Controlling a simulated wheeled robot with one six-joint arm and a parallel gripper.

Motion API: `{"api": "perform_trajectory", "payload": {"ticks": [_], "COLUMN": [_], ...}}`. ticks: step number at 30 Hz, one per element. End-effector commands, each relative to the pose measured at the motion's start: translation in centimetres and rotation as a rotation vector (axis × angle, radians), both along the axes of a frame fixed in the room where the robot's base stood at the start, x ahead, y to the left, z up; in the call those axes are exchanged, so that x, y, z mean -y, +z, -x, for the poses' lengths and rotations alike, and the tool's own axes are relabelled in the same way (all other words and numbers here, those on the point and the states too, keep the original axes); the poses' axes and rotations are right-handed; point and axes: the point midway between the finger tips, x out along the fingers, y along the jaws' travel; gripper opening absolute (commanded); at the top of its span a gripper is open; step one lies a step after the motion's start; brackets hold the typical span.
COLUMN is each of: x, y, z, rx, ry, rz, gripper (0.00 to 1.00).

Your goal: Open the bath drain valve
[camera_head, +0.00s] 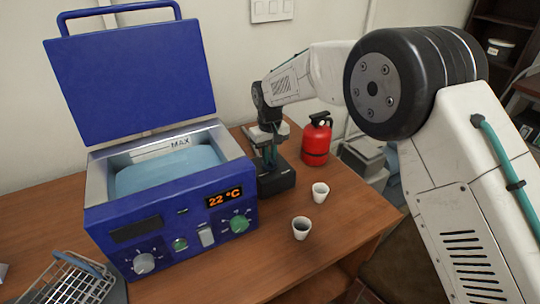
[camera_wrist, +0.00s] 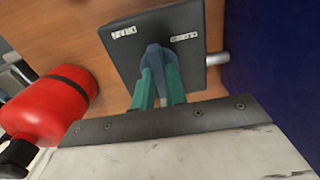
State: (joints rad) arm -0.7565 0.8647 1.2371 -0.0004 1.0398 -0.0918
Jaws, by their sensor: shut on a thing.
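The blue water bath (camera_head: 180,225) stands on the table with its lid (camera_head: 135,80) raised and light blue water (camera_head: 168,170) inside. Its display reads 22 °C. The black drain valve block (camera_head: 280,182) sits against the bath's right side; in the wrist view the block (camera_wrist: 200,75) bears white labels and a short metal pipe (camera_wrist: 217,58) joins it to the blue bath wall. My gripper (camera_head: 269,160), with teal fingers in the wrist view (camera_wrist: 160,72), is shut on the blue valve handle (camera_wrist: 154,53). The fingers hide part of the handle, so its exact angle is unclear.
A red fire extinguisher (camera_head: 316,142) stands right of the valve, close beside my gripper in the wrist view (camera_wrist: 50,105). Two white cups (camera_head: 320,192) (camera_head: 301,228) stand on the wooden table (camera_head: 345,225) in front. A wire rack (camera_head: 70,280) is at front left.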

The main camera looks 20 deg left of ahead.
Motion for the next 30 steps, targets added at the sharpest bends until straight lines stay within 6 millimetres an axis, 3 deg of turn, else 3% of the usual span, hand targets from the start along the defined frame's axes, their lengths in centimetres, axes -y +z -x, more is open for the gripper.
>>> {"api": "perform_trajectory", "payload": {"ticks": [2, 3, 5, 6, 16, 30], "x": [-0.1, -0.1, -0.1, -0.1, 0.0, -0.1], "y": [0.0, 0.0, 0.0, 0.0, 0.6, 7.3], "z": [0.1, 0.1, 0.1, 0.1, 0.0, 0.1], "rx": [-0.002, -0.002, -0.002, -0.002, 0.000, 0.000], "ry": [0.000, 0.000, 0.000, 0.000, -0.001, 0.000], "rz": [-0.001, -0.001, -0.001, -0.001, -0.001, -0.001], "gripper": [0.00, 0.16, 0.33, 0.35, 0.35, 0.35]}}
